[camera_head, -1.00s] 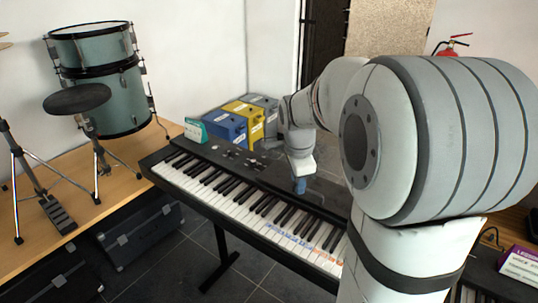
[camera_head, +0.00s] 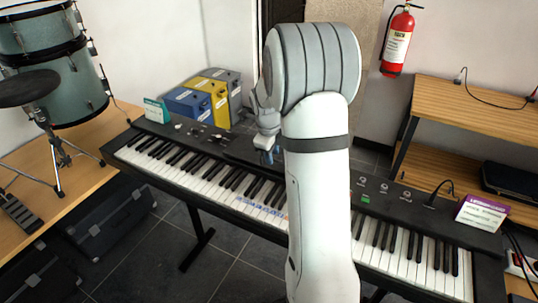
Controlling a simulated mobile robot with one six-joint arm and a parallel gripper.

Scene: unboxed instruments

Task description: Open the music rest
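A long black keyboard (camera_head: 175,137) with white and black keys runs from the upper left to the lower right. I cannot make out the music rest as a separate part; a dark stretch of the keyboard's top beside my gripper is partly hidden by my arm. My gripper (camera_head: 268,156), small with a blue part at its end, points down over the back of the keys near the keyboard's middle. Its fingers are too small to tell open from shut, and I see nothing held in it. I cannot tell whether it touches the keyboard.
Blue, yellow and grey boxes (camera_head: 208,95) stand behind the keyboard's left end. A wooden shelf (camera_head: 470,110) and a fire extinguisher (camera_head: 397,42) are at the right. Black cases (camera_head: 110,215) lie on the floor.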

